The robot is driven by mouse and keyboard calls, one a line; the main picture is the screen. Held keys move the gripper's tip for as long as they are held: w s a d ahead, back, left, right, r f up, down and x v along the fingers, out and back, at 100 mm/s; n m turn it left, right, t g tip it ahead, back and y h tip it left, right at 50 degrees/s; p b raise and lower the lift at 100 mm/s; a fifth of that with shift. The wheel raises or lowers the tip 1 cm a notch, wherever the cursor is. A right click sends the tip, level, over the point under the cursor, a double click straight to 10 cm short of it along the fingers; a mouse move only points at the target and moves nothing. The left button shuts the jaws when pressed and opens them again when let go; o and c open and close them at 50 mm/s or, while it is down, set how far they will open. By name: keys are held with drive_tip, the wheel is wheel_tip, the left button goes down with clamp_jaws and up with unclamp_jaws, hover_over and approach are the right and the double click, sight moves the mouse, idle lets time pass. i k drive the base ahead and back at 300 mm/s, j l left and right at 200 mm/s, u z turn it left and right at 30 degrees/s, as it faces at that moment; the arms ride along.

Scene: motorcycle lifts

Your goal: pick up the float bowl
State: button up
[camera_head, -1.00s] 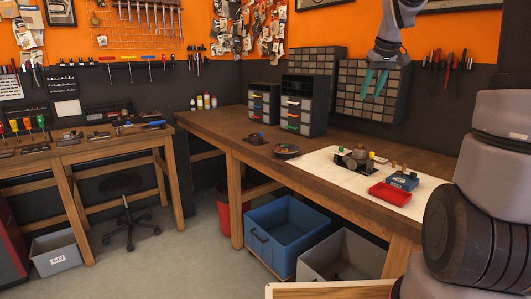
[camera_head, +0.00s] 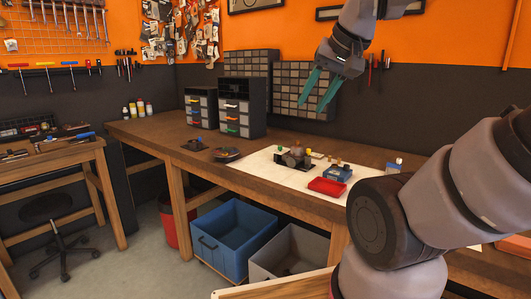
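My gripper (camera_head: 311,106) has two teal fingers spread apart with nothing between them. It hangs high over the back of the workbench, in front of the grey drawer cabinets and well above the white mat (camera_head: 262,164). A dark and grey metal assembly (camera_head: 294,158) with a small green-yellow part at its left stands on the mat. It looks like a carburetor. I cannot tell for sure which small part is the float bowl at this size.
A red tray (camera_head: 327,187) and a blue box (camera_head: 338,172) with small parts lie on the mat. Drawer units (camera_head: 240,108) stand at the back left of the wooden workbench (camera_head: 150,131). Blue (camera_head: 222,246) and grey (camera_head: 272,264) bins stand below.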

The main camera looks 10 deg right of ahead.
sight(297, 149)
drive_tip(key=i+j+z, duration=0.1)
drive_tip(key=z, duration=0.25)
drive_tip(key=i+j+z, duration=0.15)
drive_tip(key=z, duration=0.2)
drive_tip(key=i+j+z, duration=0.1)
drive_tip(key=j, duration=0.25)
drive_tip(key=i+j+z, duration=0.25)
drive_tip(key=i+j, duration=0.15)
drive_tip(key=j, duration=0.35)
drive_tip(key=i+j+z, duration=0.15)
drive_tip(key=j, duration=0.25)
drive_tip(key=i+j, duration=0.1)
drive_tip(key=j, duration=0.2)
drive_tip(key=i+j, duration=0.1)
drive_tip(key=j, duration=0.25)
drive_tip(key=i+j, duration=0.1)
drive_tip(key=j, duration=0.2)
